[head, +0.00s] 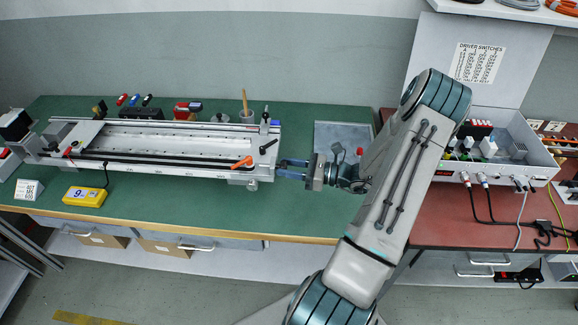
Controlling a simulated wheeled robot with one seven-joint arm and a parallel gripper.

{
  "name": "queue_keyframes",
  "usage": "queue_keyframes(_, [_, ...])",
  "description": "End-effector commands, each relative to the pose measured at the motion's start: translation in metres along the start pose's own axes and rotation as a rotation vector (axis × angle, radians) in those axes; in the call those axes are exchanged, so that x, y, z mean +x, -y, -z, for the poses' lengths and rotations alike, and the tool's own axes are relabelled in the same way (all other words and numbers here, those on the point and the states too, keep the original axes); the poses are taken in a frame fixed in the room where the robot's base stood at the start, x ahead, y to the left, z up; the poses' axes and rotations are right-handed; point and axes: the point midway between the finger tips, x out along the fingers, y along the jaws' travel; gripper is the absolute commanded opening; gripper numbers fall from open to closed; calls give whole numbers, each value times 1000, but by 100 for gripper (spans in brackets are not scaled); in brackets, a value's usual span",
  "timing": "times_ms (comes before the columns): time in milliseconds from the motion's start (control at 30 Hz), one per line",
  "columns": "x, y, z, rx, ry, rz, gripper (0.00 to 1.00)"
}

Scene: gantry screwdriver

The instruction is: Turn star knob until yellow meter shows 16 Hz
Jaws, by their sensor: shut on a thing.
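The yellow meter (77,199) lies on the green bench in front of the left end of the gantry; its display seems to read 9. The gantry (165,174) is a long silver rail frame on the bench. My gripper (280,168) reaches in from the right, level, with its blue fingers at the gantry's right end plate. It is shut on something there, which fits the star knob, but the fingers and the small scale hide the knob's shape.
An orange lever (242,162) and a black handle (268,146) sit close to my fingertips. A grey tray (335,130) lies behind my wrist. An open electronics box (495,150) with cables stands on the red bench at right.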

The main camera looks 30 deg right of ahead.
Motion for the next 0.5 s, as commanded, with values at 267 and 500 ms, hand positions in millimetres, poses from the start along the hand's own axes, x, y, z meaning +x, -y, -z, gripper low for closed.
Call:
queue_keyframes(267, [0, 0, -4, 182, -23, 1, 13])
queue_keyframes(500, [0, 0, -5, 407, -50, 3, 13])
